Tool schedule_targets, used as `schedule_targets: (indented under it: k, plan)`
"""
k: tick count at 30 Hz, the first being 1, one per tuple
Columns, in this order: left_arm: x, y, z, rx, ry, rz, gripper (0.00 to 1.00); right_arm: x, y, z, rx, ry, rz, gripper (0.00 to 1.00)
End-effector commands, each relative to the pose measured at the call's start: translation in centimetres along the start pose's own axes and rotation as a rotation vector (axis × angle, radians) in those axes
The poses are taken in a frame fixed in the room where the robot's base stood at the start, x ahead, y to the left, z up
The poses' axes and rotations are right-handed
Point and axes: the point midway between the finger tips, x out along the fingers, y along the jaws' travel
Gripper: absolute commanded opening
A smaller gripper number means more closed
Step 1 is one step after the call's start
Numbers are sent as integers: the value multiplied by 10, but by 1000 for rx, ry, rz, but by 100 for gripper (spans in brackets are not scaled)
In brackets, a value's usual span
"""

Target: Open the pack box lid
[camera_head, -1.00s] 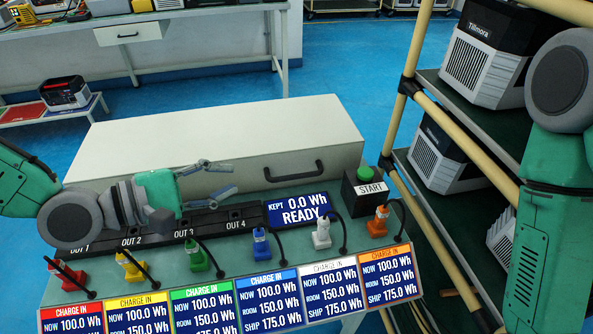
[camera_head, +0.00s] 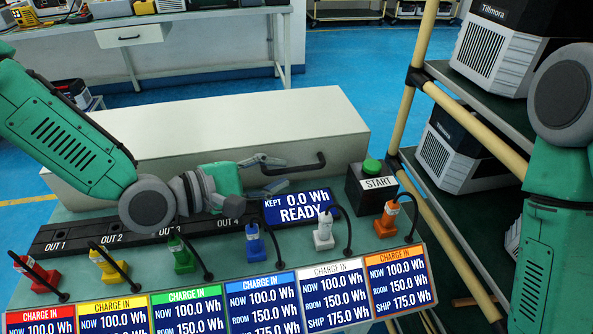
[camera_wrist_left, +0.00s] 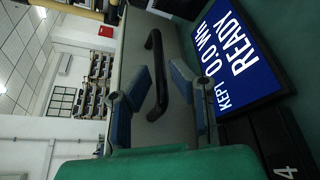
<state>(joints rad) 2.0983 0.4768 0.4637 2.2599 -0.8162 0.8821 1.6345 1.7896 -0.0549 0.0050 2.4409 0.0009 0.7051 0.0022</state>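The pack box (camera_head: 240,120) is a long pale box behind the charging panel, and its lid looks closed. A black bar handle (camera_head: 305,168) is on its front, toward the right end. My left gripper (camera_head: 274,173) is just left of the handle, fingers spread and pointing right toward it. In the left wrist view the handle (camera_wrist_left: 156,75) shows between and beyond the two open fingers (camera_wrist_left: 162,90). The fingers are not closed on it, and I cannot tell whether they touch it. My right arm is at the right edge, but its gripper is out of view.
A display reading 0.0 Wh READY (camera_head: 298,207) and a green START button (camera_head: 372,167) are close to the handle. Several coloured plugs with cables stand in front, including a blue one (camera_head: 255,243). A shelf rack (camera_head: 470,110) stands at the right.

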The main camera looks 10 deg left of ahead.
Motion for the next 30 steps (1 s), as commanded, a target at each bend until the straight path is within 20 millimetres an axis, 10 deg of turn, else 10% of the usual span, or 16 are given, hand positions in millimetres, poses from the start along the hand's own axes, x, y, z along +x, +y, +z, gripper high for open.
schedule_targets:
  k: [9,30]
  plan:
    - [41,0,-2,-2,-2,3,19,7,0,0,1,0,0,40]
    - [48,2,2,-4,-4,-1,0,6,0,0,0,0,0,40]
